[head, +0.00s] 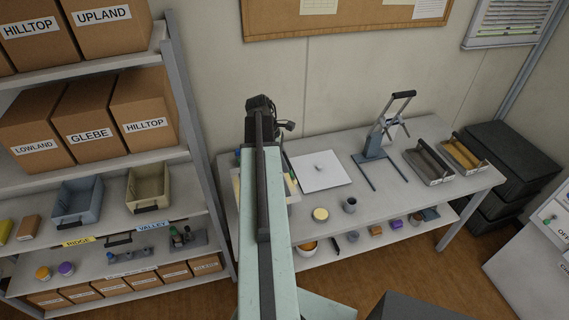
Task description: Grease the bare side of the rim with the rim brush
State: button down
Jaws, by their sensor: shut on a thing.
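My arm rises through the middle of the picture, and my gripper (286,127) is at its far end, over the workbench (395,222). The gripper is small, dark and partly hidden by my arm. It is shut on a thin dark thing, likely the rim brush, whose outline is hard to make out. A grey cup (349,206) and a round pot with a pale yellow top (320,214) stand near the front edge of the bench. Which thing bears the rim to grease, and its bare side, I cannot tell.
A white board (320,171) with a small pale item lies on the bench. A grey lever press (374,145) stands right of it, then two trays (430,163) (461,152). Shelves (100,240) with boxes and bins stand left. Black drawers (512,160) stand right.

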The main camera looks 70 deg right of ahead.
aim_at(285, 156)
jog(key=shift+r, duration=0.2)
notch_tip(285, 156, up, 3)
jog(key=p, duration=0.3)
jog(key=shift+r, duration=0.15)
